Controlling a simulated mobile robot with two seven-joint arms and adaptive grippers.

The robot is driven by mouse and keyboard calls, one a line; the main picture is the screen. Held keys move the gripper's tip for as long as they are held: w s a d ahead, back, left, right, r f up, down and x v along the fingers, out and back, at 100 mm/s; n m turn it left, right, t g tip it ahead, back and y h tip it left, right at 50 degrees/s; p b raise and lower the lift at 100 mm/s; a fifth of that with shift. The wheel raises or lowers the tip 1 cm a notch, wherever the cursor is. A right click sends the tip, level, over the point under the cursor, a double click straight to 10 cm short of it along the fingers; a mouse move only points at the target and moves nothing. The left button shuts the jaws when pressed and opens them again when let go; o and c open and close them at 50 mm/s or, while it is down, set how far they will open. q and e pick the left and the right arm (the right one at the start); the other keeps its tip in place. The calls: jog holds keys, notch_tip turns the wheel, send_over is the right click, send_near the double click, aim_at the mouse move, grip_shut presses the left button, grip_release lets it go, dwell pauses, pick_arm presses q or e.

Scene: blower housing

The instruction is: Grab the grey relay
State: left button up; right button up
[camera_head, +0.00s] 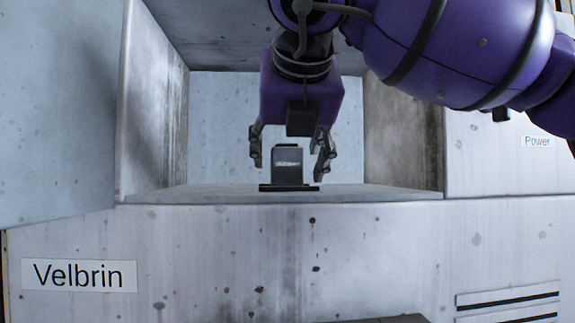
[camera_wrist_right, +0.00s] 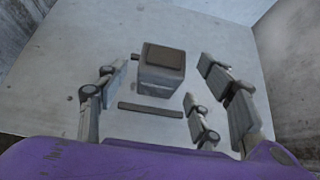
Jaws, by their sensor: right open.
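The grey relay (camera_head: 287,165) is a small dark grey block on a flat black base, standing upright near the front edge of the recess floor. In the right wrist view the relay (camera_wrist_right: 161,70) shows a brown-black top, just beyond and between the fingers. My right gripper (camera_head: 290,150) reaches into the recess from above. Its fingers are spread open on either side of the relay, apart from it, and hold nothing. In the wrist view my right gripper (camera_wrist_right: 170,95) also shows open. My left gripper is not in view.
The recess has a worn left wall (camera_head: 155,110), a stained right wall (camera_head: 403,130) and a pale back wall (camera_head: 220,120). A front panel below carries a "Velbrin" label (camera_head: 79,275) and vent slots (camera_head: 508,300). A "Power" label (camera_head: 537,141) is at right. Floor beside the relay is clear.

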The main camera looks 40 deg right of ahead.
jog(key=shift+w+d+f, duration=0.3)
jog(key=shift+w+f, duration=0.1)
jog(key=shift+w, duration=0.15)
jog(key=shift+c, duration=0.9)
jog(key=c, duration=1.1)
jog(key=shift+c, duration=0.2)
jog(key=shift+r, duration=0.2)
